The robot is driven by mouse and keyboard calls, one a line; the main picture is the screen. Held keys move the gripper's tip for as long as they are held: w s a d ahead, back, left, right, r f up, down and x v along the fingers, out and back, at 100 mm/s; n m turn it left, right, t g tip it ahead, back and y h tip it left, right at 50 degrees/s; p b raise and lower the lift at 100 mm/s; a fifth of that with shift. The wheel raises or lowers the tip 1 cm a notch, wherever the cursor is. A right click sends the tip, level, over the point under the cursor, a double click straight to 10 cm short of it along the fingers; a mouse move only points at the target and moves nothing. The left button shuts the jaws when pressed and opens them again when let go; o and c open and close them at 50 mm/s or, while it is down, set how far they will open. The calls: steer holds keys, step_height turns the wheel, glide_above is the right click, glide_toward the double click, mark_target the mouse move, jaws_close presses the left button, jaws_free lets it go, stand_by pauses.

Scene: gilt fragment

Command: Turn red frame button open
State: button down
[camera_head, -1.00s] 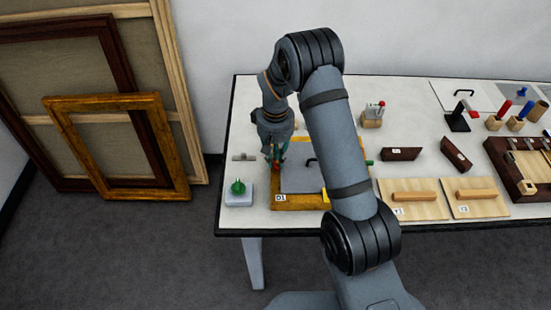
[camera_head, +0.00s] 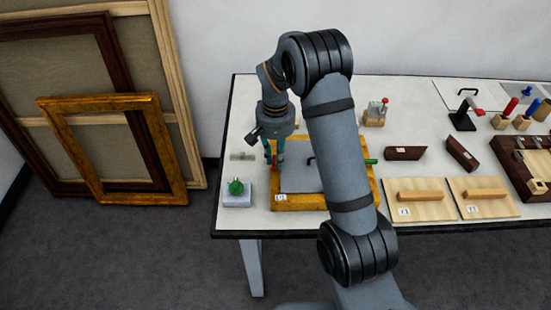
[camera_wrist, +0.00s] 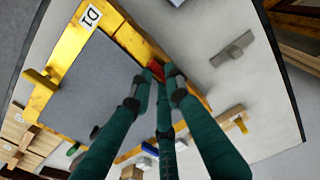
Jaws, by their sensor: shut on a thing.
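The gilt frame (camera_head: 298,203) labelled D1 lies flat on the table, around a grey panel (camera_head: 300,178). The red frame button (camera_wrist: 155,70) sits on one side of the gilt frame in the wrist view. My gripper (camera_wrist: 160,80) has its green fingers closed around the red button, hiding part of it. In the head view my gripper (camera_head: 275,160) points down at the frame's left side. A green button (camera_head: 371,161) shows on the frame's right side. A yellow button (camera_wrist: 40,78) shows at the frame's edge in the wrist view.
A green knob on a pale block (camera_head: 237,192) stands left of the frame. A small grey piece (camera_head: 242,156) lies behind it. Wooden boards (camera_head: 420,198) and dark blocks (camera_head: 405,153) lie to the right. Larger frames (camera_head: 115,150) lean against the wall at left.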

stand_by(0.3)
steer(key=c, duration=1.8)
jaws_free()
steer(key=shift+o, duration=0.7)
step_height(320, 180, up, 12)
step_height(320, 180, down, 12)
steer(key=shift+r, duration=0.1)
